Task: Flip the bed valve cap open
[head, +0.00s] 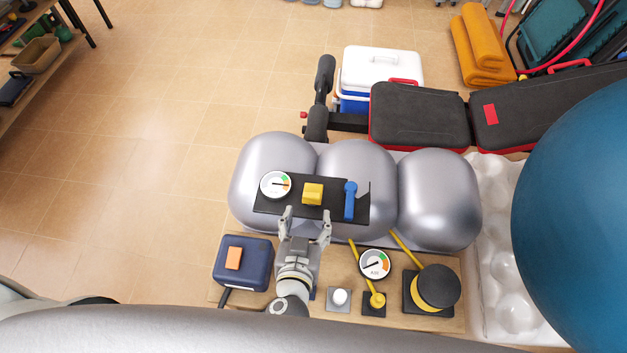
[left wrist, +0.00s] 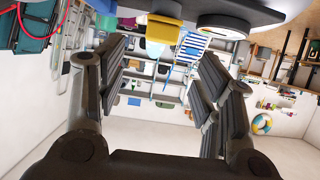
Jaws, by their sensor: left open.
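The silver inflatable bed (head: 270,155) has several rounded tubes. A black panel (head: 330,211) lies on it, carrying a yellow valve cap (head: 312,194), a white dial gauge (head: 276,185) and a blue lever (head: 350,203). The cap looks closed, lying flat on the panel. My left gripper (head: 306,214) is open and empty, its two fingers apart just on the near side of the cap. In the left wrist view the yellow cap (left wrist: 163,30) shows at the top, beyond and between the open fingers (left wrist: 165,72), not visibly touching them. My right gripper is not in view.
A wooden board (head: 388,325) in front holds a navy box (head: 243,263) with an orange switch, a second gauge (head: 375,264), a white knob (head: 339,298) and a black-and-yellow round part (head: 437,287). A big blue ball (head: 575,200) stands right; a black bench (head: 420,115) lies behind. Floor at left is clear.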

